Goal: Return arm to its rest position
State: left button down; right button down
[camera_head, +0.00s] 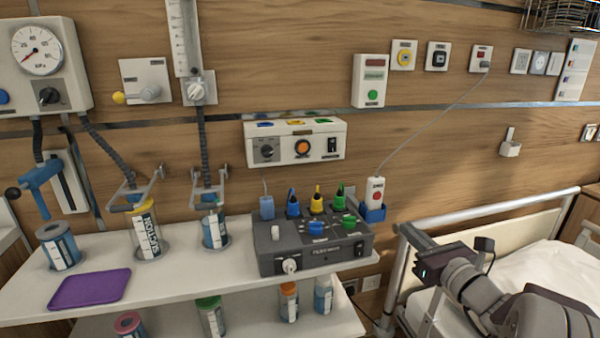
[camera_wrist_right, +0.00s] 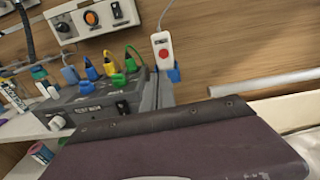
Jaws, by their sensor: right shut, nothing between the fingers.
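My right arm (camera_head: 490,297) reaches in from the lower right of the head view, in front of the bed. Its dark right gripper (camera_head: 412,238) points up and left, and it is shut and empty. It appears just right of the white call handset (camera_head: 376,190) in its blue holder, with no contact visible. In the right wrist view a dark plate (camera_wrist_right: 185,145), part of my own gripper, fills the lower middle; the fingertips are hard to make out there. My left gripper is not in view.
A grey monitor unit (camera_head: 312,251) with coloured plugs stands on the white shelf (camera_head: 200,277), left of my right gripper. A purple tray (camera_head: 90,289) and several jars are further left. The bed rail (camera_head: 490,208) and white bedding (camera_head: 550,262) are close to my right arm.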

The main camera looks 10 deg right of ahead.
jog(key=s+a+f+n+g+y, duration=0.35)
jog(key=a+f+n+g, duration=0.3)
jog(key=a+f, duration=0.25)
jog(key=s+a+f+n+g+y, duration=0.2)
jog(key=s+a+f+n+g, duration=0.25)
jog(key=a+f+n, duration=0.4)
jog(key=s+f+n+g+h, duration=0.65)
jog(key=s+f+n, duration=0.3)
jog(key=n, duration=0.85)
notch_tip(320, 180, up, 26)
jog(key=d+n+p, duration=0.1)
jog(key=p, duration=2.5)
jog(key=shift+w+f+t+h, duration=0.15)
jog(key=shift+w+t+h, duration=0.2)
jog(key=shift+t, duration=0.1)
